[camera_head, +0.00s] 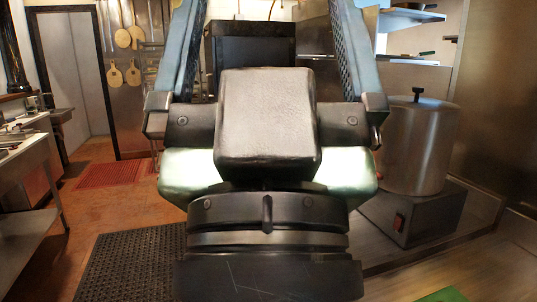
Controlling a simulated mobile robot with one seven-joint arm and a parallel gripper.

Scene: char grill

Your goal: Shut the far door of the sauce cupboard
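My gripper (267,12) fills the middle of the view, seen from behind. Its dark wrist and block-shaped body are close to the camera. Two long blue-grey fingers run up past the top edge, spread wide apart, with textured inner faces. Nothing shows held between them, though the tips are cut off. I cannot pick out the sauce cupboard or its far door with certainty. Much of the middle ground is hidden behind my gripper.
A steel pot (412,150) with a lid stands on a burner unit (413,212) at right. Steel shelves (410,18) are above it. A dark box-like unit (255,55) shows between the fingers. A counter (22,150) is at left. Open floor (75,225) carries mats (130,265).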

